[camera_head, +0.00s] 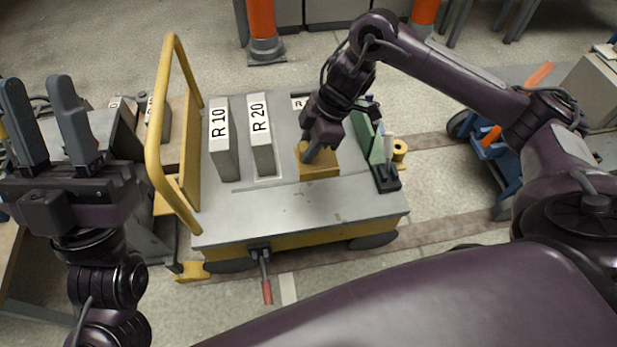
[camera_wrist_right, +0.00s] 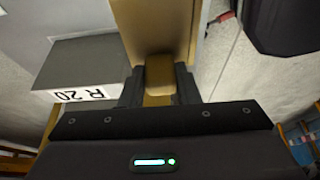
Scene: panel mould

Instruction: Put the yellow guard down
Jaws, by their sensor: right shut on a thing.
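The yellow guard (camera_head: 320,169) is a small block-like piece at the middle of the grey trolley top (camera_head: 290,205), to the right of the R 20 block. My right gripper (camera_head: 314,153) is over it. In the right wrist view the gripper (camera_wrist_right: 159,88) is shut on a raised part of the yellow guard (camera_wrist_right: 155,28). I cannot tell whether the guard's underside touches the trolley top. My left gripper (camera_head: 46,92) is open and empty, at the far left, with its fingers pointing up.
Grey blocks marked R 10 (camera_head: 222,160) and R 20 (camera_head: 262,155) stand left of the guard. A green piece (camera_head: 376,147) and a black holder (camera_head: 387,180) are to its right. A yellow rail (camera_head: 156,150) rises at the left edge. The front of the top is clear.

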